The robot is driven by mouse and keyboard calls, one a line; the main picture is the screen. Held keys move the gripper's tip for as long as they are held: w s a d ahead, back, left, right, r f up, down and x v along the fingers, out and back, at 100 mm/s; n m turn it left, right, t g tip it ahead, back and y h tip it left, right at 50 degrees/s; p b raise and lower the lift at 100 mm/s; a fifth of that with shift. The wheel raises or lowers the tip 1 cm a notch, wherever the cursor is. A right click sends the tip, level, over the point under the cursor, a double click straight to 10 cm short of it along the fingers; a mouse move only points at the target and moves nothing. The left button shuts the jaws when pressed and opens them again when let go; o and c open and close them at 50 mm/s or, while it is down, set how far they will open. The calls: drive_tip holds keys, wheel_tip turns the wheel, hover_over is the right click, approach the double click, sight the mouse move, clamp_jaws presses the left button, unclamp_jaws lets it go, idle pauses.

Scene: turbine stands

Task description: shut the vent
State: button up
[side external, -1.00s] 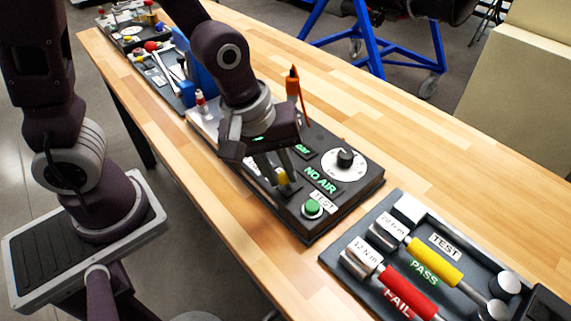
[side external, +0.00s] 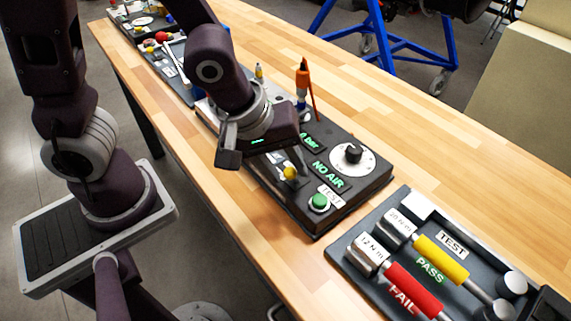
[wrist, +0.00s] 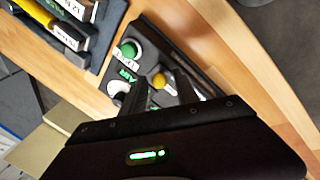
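The dark test panel (side external: 345,205) lies on the bench with a small yellow knob (side external: 290,173), a green button (side external: 320,202) by a TEST label and a black dial knob (side external: 354,153). Its display reads NO AIR in green. No label reading "vent" is legible, so I cannot tell for sure which control it is. My gripper (side external: 286,165) is above the panel by the yellow knob, partly hiding the panel's back part. In the wrist view, the dark fingers (wrist: 160,92) are apart and empty, with the yellow knob (wrist: 159,80) between them in the picture.
An orange pen-like tool (side external: 303,82) stands upright behind my gripper. To the right, a grey tray (side external: 440,215) holds red and yellow handled torque tools by FAIL and PASS labels. More stations stand at the far left. The bench (side external: 440,120) behind the panel is clear.

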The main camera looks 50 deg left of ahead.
drive_tip(key=v, duration=0.7)
idle(0.3)
drive_tip(key=s+a+r+m, duration=0.4)
drive_tip(key=m, duration=0.1)
drive_tip(key=s+a+r+m+t+y, duration=0.1)
drive_tip(key=s+a+r+m, duration=0.3)
drive_tip(key=m, duration=0.1)
drive_tip(key=shift+s+a+m, duration=0.2)
drive_tip(key=shift+a+m, duration=0.05)
drive_tip(key=shift+m, duration=0.05)
